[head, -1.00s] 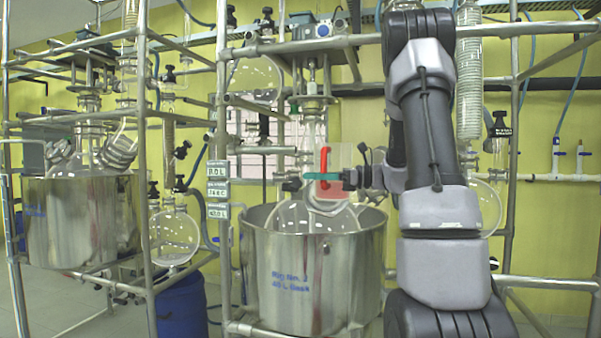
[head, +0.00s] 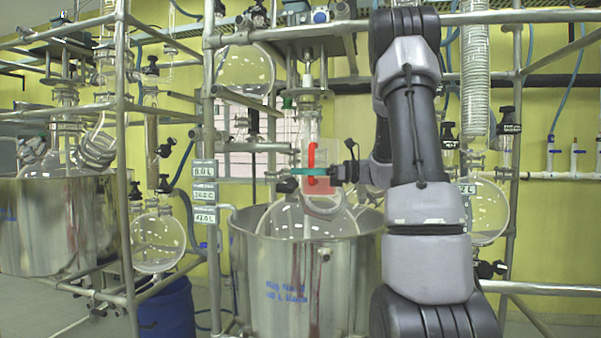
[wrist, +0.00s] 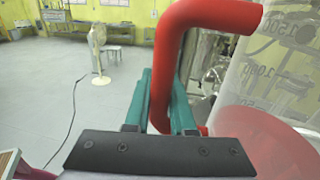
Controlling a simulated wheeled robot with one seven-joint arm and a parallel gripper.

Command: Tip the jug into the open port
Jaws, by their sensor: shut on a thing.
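The jug (head: 325,158) is clear, with a red handle and red liquid low inside. It looks upright in front of the middle reactor. In the wrist view its marked wall (wrist: 285,65) fills the right side, with the red liquid below. My gripper (head: 307,172) has teal fingers and is shut on the red handle (wrist: 205,14). The fingers also show on either side of the handle in the wrist view (wrist: 163,92). The glass reactor vessel (head: 290,219) sits in a steel pot (head: 305,285) below the jug. I cannot make out the open port; the jug and glassware crowd that area.
Steel frame posts (head: 212,120) and rails surround the reactor. A round flask (head: 158,243) and a second steel pot (head: 60,225) stand to the left. A blue drum (head: 167,312) is on the floor. The wrist view shows open floor and a fan (wrist: 98,50).

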